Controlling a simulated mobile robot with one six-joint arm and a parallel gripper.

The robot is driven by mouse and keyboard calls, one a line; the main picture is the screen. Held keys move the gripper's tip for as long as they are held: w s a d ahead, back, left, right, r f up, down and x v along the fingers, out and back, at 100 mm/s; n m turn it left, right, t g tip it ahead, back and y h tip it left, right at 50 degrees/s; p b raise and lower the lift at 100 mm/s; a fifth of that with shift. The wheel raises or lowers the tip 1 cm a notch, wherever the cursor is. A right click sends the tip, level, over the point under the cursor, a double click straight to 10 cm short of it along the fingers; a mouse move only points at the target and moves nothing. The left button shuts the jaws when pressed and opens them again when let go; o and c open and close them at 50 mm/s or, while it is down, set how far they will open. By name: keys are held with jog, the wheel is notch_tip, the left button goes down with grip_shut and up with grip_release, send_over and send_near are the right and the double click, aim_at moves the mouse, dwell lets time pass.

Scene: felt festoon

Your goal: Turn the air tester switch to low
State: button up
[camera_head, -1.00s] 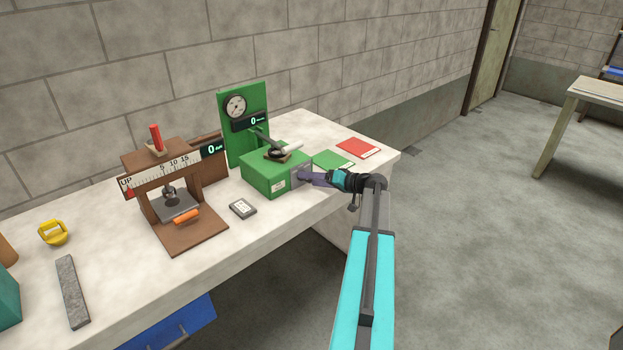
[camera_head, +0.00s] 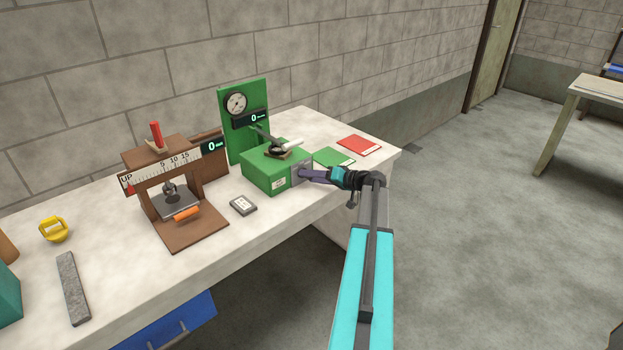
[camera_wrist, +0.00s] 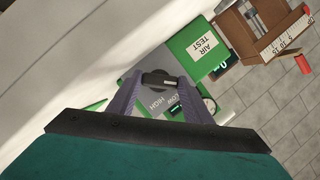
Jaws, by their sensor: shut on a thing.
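The green air tester (camera_head: 268,172) stands on the bench, with a tall green back panel, a round gauge and a display reading 0. Its grey switch plate (camera_wrist: 143,101) is on the box's right end, marked LOW and HIGH. The dark switch knob (camera_wrist: 158,78) has a pale mark towards the right in the wrist view. My gripper (camera_head: 303,174) is at the plate from the right. In the wrist view, its purple fingers (camera_wrist: 158,82) are shut on the knob, one on each side. The knob is hidden in the head view.
A brown wooden tester (camera_head: 180,205) with a scale stands left of the air tester, a small grey device (camera_head: 243,205) between them in front. Green (camera_head: 333,158) and red (camera_head: 359,144) booklets lie behind my gripper.

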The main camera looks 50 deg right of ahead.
jog(key=shift+f, duration=0.1)
jog(key=m+b, duration=0.1)
jog(key=b, duration=0.1)
jog(key=m+t+y+b, duration=0.1)
jog(key=m+b, duration=0.1)
jog(key=shift+d+f, duration=0.15)
jog(key=shift+f, duration=0.1)
jog(key=m+t+y+b, duration=0.1)
jog(key=m+b, duration=0.1)
jog(key=m, duration=0.1)
jog(key=shift+m+b, duration=0.4)
jog(key=shift+r+t, duration=0.1)
jog(key=shift+t, duration=0.2)
jog(key=o, duration=1.1)
jog(key=shift+c, duration=0.2)
jog(key=shift+s+f, duration=0.15)
jog(key=shift+f, duration=0.05)
